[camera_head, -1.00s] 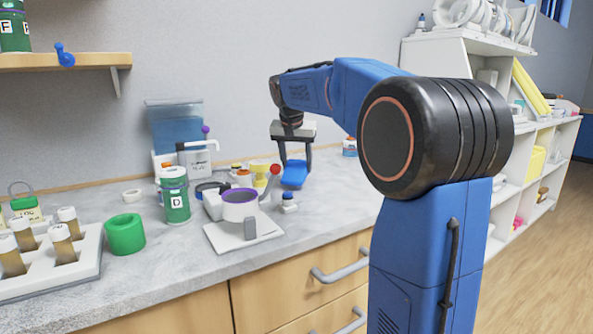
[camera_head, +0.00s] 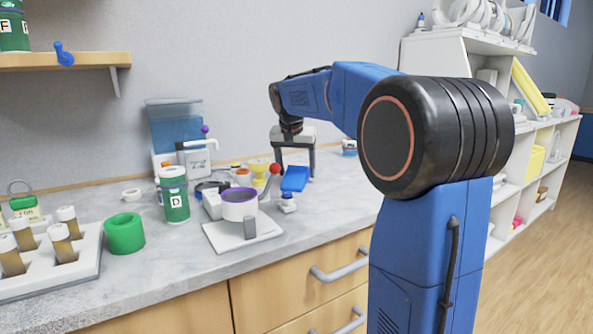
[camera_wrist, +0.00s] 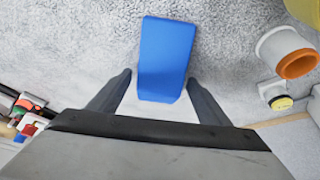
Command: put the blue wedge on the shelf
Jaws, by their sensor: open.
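The blue wedge (camera_head: 295,178) lies on the grey counter near the wall, behind a small white-and-blue bottle. My gripper (camera_head: 297,173) is above and around it, pointing down with its fingers apart. In the wrist view the blue wedge (camera_wrist: 166,55) lies ahead of the open fingers (camera_wrist: 160,78), its near end roughly between the tips. Whether a finger touches it I cannot tell. A white shelf unit (camera_head: 450,55) stands at the right.
Left of my gripper are a white device with a purple-rimmed cup (camera_head: 240,206), a red-tipped lever (camera_head: 274,169) and a green canister (camera_head: 174,196). A green ring (camera_head: 125,234) and vial rack (camera_head: 60,270) stand farther left. Bare counter lies right of the wedge.

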